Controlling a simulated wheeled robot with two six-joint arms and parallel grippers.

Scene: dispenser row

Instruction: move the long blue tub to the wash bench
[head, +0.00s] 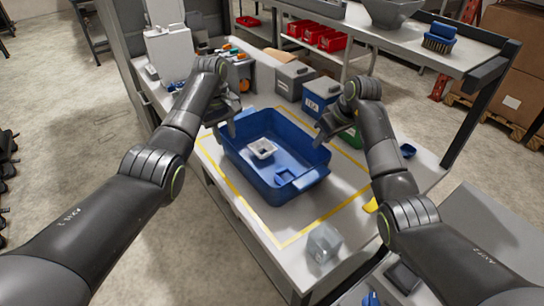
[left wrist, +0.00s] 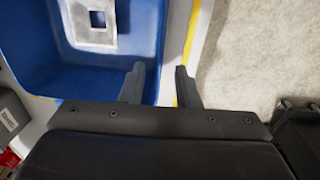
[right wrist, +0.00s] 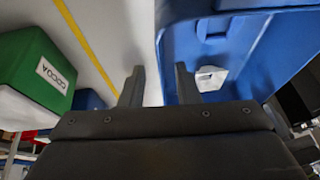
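The long blue tub (head: 235,153) sits on the white bench inside a yellow taped outline. A small white square dish (head: 262,149) and a small blue piece (head: 290,178) lie in it. My left gripper (head: 227,129) is at the tub's left end. In the left wrist view its fingers (left wrist: 160,80) are apart, with the tub's wall edge (left wrist: 155,45) between them. My right gripper (head: 322,132) is at the right end. In the right wrist view its fingers (right wrist: 158,80) are apart, with the tub's edge (right wrist: 190,50) between them. I cannot tell whether either touches the tub.
A grey bench (head: 410,45) with a brush (head: 439,38) and a grey bowl (head: 391,12) stands at the back right. Grey and blue boxes (head: 320,95) line the far edge, near a green box (right wrist: 40,70). A translucent cube (head: 323,243) stands at the near corner.

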